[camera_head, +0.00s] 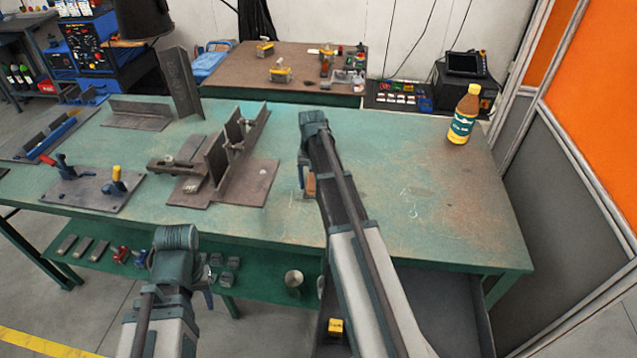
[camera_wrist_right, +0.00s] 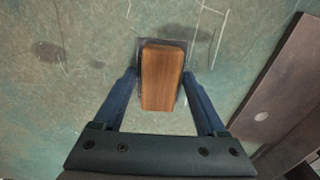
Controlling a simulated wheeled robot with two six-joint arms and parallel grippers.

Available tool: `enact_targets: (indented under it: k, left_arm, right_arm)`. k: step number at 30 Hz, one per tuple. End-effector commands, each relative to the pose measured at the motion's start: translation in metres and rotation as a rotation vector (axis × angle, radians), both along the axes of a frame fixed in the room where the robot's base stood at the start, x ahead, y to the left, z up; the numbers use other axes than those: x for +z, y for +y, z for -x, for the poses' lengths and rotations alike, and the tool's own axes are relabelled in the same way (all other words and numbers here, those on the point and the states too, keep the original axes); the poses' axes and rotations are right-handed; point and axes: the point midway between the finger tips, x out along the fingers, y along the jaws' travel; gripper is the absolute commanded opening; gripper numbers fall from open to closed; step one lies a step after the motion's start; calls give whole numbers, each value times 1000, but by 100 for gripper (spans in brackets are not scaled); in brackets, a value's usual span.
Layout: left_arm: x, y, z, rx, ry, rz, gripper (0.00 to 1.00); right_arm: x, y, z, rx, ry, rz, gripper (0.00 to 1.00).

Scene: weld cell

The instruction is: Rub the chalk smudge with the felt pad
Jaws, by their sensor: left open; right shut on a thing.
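The felt pad's wooden back (camera_wrist_right: 162,75) shows as a brown block between the fingers of my right gripper (camera_wrist_right: 163,98). My right gripper (camera_head: 306,178) is shut on it, low over the green table. The block also shows in the head view (camera_head: 311,186), partly hidden by my right arm. Its felt underside is hidden. My left gripper (camera_head: 206,282) is open and empty, in front of the table's near edge.
A steel fixture with upright plates (camera_head: 235,160) stands left of my right gripper. A toggle-clamp plate (camera_head: 92,190) lies farther left. A bottle (camera_head: 464,114) stands at the back right. The green table (camera_head: 455,215) is clear on the right, with faint pale scratches.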

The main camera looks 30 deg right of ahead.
Motion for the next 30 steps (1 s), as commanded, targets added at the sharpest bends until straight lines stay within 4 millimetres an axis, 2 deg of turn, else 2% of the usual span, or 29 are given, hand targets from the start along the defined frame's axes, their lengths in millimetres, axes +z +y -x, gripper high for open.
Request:
enact_targets:
  k: [4, 14, 30]
  left_arm:
    - [-2, 0, 0, 0, 0, 0, 47]
    - [-2, 0, 0, 0, 0, 0, 47]
    - [0, 0, 0, 0, 0, 0, 47]
  right_arm:
    - [-2, 11, -9, 3, -1, -2, 30]
    - [-2, 17, -13, 2, -3, -4, 30]
    - [0, 45, -33, 2, -2, -3, 30]
